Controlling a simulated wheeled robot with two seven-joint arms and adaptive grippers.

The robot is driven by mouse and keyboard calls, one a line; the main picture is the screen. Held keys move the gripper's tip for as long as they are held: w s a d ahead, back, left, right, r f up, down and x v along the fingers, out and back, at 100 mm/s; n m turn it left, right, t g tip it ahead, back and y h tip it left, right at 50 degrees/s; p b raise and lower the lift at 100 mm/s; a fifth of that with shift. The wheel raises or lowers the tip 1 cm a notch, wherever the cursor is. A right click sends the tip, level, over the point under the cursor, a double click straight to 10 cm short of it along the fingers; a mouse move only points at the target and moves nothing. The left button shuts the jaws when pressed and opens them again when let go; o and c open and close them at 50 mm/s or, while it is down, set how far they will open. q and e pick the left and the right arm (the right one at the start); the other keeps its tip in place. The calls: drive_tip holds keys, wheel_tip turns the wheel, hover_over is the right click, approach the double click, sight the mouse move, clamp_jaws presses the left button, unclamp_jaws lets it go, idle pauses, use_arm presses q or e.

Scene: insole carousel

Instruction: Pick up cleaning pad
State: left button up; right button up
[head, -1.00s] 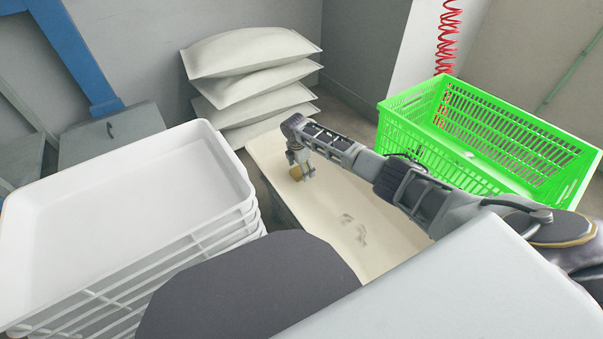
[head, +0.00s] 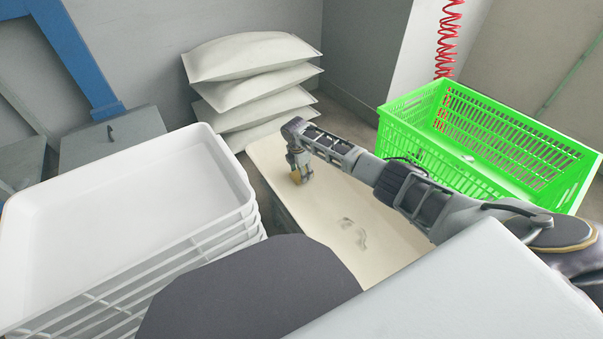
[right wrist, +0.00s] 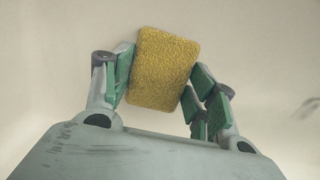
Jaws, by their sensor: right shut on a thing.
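The cleaning pad is a yellow, rough-textured block with rounded corners. It fills the space between the fingers in the right wrist view (right wrist: 163,70). I cannot tell whether the pad still touches the table. My left gripper is not in view.
A stack of white trays (head: 235,190) stands at the left. A green crate (head: 400,128) stands at the right beyond my arm. Pale sacks (head: 250,58) are piled behind the table. Grey marks (head: 352,232) show on the table; the rest of it is bare.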

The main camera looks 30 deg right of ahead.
drive_tip(key=shift+r+p, duration=0.6)
drive_tip(key=shift+r, duration=0.55)
wheel_tip(320, 180, up, 6)
drive_tip(key=p, duration=0.2)
drive_tip(key=shift+p, duration=0.4)
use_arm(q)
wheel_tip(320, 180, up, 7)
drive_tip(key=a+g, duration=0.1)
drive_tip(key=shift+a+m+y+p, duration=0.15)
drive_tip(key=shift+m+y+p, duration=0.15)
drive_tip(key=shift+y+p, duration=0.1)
use_arm(e)
drive_tip(key=shift+r, duration=0.8)
drive_tip(key=o, duration=0.6)
drive_tip(key=shift+c, duration=0.2)
drive_tip(key=c, duration=0.4)
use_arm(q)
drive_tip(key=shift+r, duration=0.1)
use_arm(e)
drive_tip(key=shift+s, duration=0.15)
